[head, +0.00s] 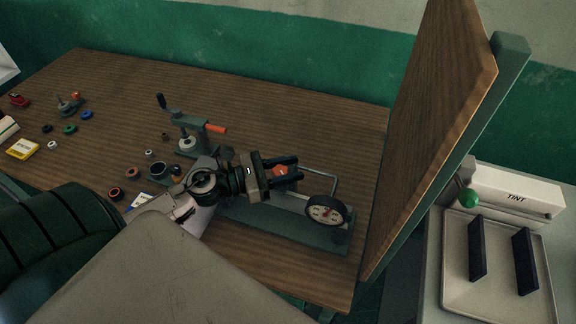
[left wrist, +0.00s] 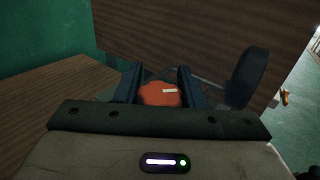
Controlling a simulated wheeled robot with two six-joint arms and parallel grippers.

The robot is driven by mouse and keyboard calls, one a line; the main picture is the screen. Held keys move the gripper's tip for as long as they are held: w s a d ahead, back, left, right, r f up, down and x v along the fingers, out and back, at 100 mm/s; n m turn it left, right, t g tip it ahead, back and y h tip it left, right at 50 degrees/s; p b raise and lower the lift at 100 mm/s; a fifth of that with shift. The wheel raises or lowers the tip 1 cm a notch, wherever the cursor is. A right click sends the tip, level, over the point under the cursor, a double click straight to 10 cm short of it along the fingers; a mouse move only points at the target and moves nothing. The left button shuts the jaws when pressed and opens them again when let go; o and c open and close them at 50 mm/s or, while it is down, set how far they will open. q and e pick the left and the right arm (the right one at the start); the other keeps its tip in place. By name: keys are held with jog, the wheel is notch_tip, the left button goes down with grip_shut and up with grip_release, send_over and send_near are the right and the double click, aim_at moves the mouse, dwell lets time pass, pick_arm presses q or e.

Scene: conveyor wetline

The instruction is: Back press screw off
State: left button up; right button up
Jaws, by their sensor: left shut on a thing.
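My left gripper (head: 296,170) reaches over a grey bench fixture (head: 285,222) with a round dial gauge (head: 325,210). It is shut on an orange-red knob (head: 279,171). In the left wrist view the knob (left wrist: 160,94), with a pale mark on top, sits between the two dark fingers. The screw below the knob is hidden, so I cannot tell how far it is turned. The back of the gauge (left wrist: 246,76) shows to the right of the fingers. My right gripper is not in view.
A small grey press (head: 190,133) with a crank and an orange handle stands just behind my left wrist. Small coloured rings and parts lie at the left of the wooden bench (head: 290,110). An upright wooden panel (head: 428,120) closes the right side. A TINT unit (head: 515,197) stands beyond it.

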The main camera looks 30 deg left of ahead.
pick_arm(q)
jog(key=n+t+y+p, duration=0.1)
jog(key=y+p, duration=0.1)
jog(key=n+t+y+p, duration=0.1)
jog(key=n+y+p, duration=0.1)
jog(key=n+t+y+p, duration=0.1)
jog(key=y+p, duration=0.1)
jog(key=shift+w+a+r+n+t, duration=0.15)
jog(key=shift+a+r+n+t, duration=0.15)
jog(key=shift+n, duration=0.1)
jog(key=y, duration=0.1)
jog(key=n+y+p, duration=0.1)
jog(key=y, duration=0.1)
jog(key=shift+a+f+n+t+p, duration=0.1)
jog(key=shift+f+n+t+p, duration=0.2)
jog(key=shift+n+p, duration=0.1)
jog(key=shift+w+a+n+y, duration=0.1)
jog(key=shift+n+y, duration=0.5)
jog(key=shift+y, duration=0.3)
jog(key=shift+a+n+y, duration=0.1)
jog(key=shift+n+y, duration=0.3)
jog(key=shift+y, duration=0.4)
jog(key=o, duration=1)
